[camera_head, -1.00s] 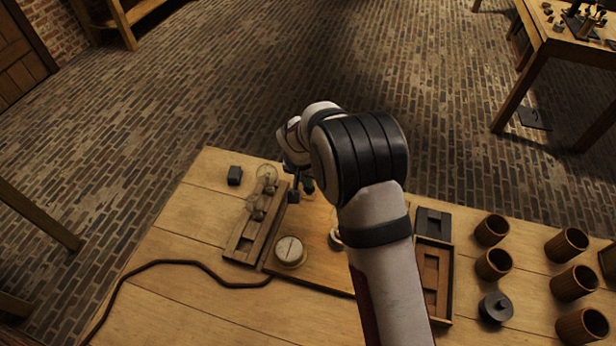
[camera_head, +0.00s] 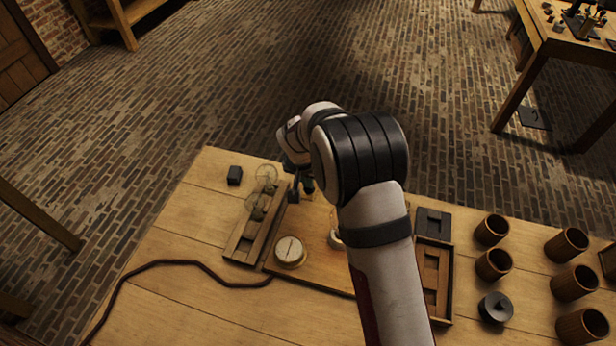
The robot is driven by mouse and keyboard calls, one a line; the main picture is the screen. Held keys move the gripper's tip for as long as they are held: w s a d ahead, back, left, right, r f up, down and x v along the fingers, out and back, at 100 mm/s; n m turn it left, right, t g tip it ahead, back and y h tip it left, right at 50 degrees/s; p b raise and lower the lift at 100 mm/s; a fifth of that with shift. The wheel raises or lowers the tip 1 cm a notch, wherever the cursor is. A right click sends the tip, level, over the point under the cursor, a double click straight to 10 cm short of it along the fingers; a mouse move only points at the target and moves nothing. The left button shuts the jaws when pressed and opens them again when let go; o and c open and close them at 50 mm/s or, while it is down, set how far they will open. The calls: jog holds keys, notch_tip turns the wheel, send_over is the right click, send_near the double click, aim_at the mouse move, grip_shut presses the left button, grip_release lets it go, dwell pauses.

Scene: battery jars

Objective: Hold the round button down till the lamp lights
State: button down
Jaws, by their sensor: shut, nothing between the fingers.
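My gripper (camera_head: 301,190) points down over the far part of the wooden board (camera_head: 318,266), its dark fingers together and empty. My arm hides part of the board. I cannot make out the round button; the fingers may cover it, and contact cannot be told. Clear glass globes (camera_head: 266,175) stand at the wooden rack on the left. A small pale round fitting (camera_head: 335,239) is partly hidden by my arm and looks warm in tone. I cannot tell for sure which piece is the lamp or whether it is lit.
A round pale dial (camera_head: 290,251) sits on the board's near left. A dark block (camera_head: 235,175) and a cable (camera_head: 190,264) lie left. A wooden tray (camera_head: 447,285), a black lidded piece (camera_head: 495,308) and several brown jars (camera_head: 492,230) stand right. The near left tabletop is mostly clear.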

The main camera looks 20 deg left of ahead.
jog(key=shift+s+d+f, duration=0.25)
jog(key=shift+s+f, duration=0.1)
jog(key=shift+f, duration=0.05)
jog(key=r, duration=0.4)
jog(key=shift+w+a+r, duration=0.2)
jog(key=shift+w+r, duration=0.1)
jog(key=v, duration=1)
jog(key=shift+w+a+r, duration=0.1)
jog(key=shift+a, duration=0.05)
jog(key=s+d+r+m+g, duration=0.1)
jog(key=s+d+r, duration=0.15)
jog(key=d, duration=0.35)
jog(key=s+d+r+m, duration=0.1)
jog(key=s+d+r, duration=0.1)
jog(key=s+d, duration=0.3)
jog(key=s+d+m+g, duration=0.1)
jog(key=s+d, duration=0.4)
jog(key=s, duration=0.5)
jog(key=s+d+m+g+y, duration=0.1)
jog(key=s+d, duration=0.4)
jog(key=s, duration=0.6)
jog(key=shift+s+d+f+m+g+y, duration=0.15)
jog(key=shift+s+f+m+g+y, duration=0.2)
jog(key=shift+m, duration=0.45)
